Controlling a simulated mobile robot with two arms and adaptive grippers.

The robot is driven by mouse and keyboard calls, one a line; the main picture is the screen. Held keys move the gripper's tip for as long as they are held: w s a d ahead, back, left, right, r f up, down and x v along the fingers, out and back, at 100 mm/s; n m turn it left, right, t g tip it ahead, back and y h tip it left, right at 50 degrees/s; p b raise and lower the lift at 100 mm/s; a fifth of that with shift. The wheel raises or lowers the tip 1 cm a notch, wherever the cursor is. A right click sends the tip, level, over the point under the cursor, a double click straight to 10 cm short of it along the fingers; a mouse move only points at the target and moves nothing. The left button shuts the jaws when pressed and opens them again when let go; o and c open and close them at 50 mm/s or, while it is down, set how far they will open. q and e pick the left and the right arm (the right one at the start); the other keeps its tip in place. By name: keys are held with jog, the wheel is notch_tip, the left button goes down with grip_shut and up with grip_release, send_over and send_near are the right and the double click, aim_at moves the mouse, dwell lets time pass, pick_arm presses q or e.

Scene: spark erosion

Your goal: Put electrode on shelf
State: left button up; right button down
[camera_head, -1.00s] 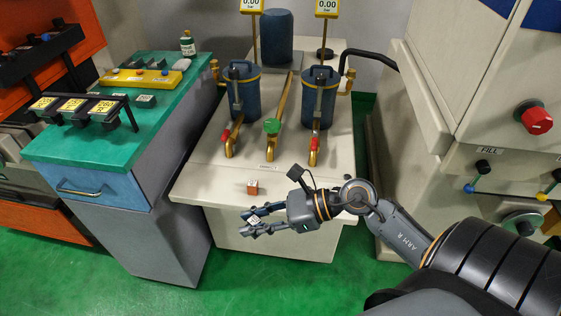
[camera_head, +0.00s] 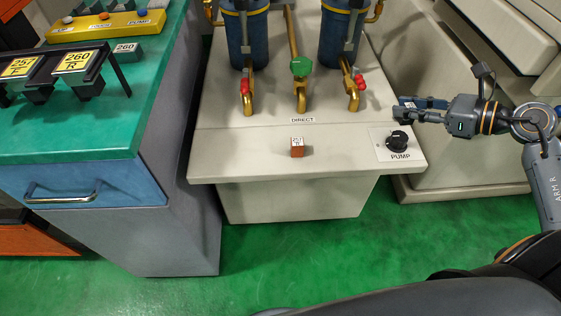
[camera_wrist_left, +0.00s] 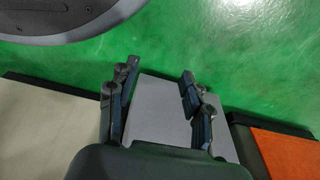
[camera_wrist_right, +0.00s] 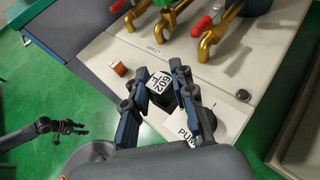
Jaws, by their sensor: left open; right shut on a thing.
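My right gripper (camera_head: 409,112) is over the right side of the pale pump table. It is shut on a small dark block (camera_wrist_right: 162,92), whose white label shows between the fingers in the right wrist view. An orange-brown block (camera_head: 297,150) with a white label stands on the front of the pump table, apart from my gripper.
The pump table (camera_head: 240,155) carries blue canisters, brass pipes with red and green handles, and a black pump knob (camera_head: 397,141) at front right. The green bench (camera_head: 90,120) has a drawer handle. A pale cabinet (camera_head: 480,60) is at the right. Green floor is open in front.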

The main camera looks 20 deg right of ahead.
jog(key=shift+m+h, duration=0.3)
jog(key=w+a+f+b, duration=0.1)
jog(key=w+a+f, duration=0.2)
jog(key=f, duration=0.1)
jog(key=w+a+f+b, duration=0.1)
jog(key=w+a+f, duration=0.2)
jog(key=w+a, duration=0.1)
jog(key=shift+f, duration=0.35)
jog(key=shift+w+a+f, duration=0.15)
jog(key=shift+a+f, duration=0.05)
jog(key=shift+f, duration=0.1)
jog(key=f, duration=0.3)
jog(key=shift+w+a+f+b, duration=0.1)
jog(key=shift+a+f+b, duration=0.1)
jog(key=shift+b, duration=0.15)
pick_arm(q)
jog(key=w+r, duration=0.3)
jog(key=r, duration=0.2)
jog(key=shift+w+d+r+t, duration=0.2)
jog(key=shift+w+d+t, duration=0.05)
jog(key=shift+w+t, duration=0.05)
pick_arm(e)
jog(key=shift+f, duration=0.1)
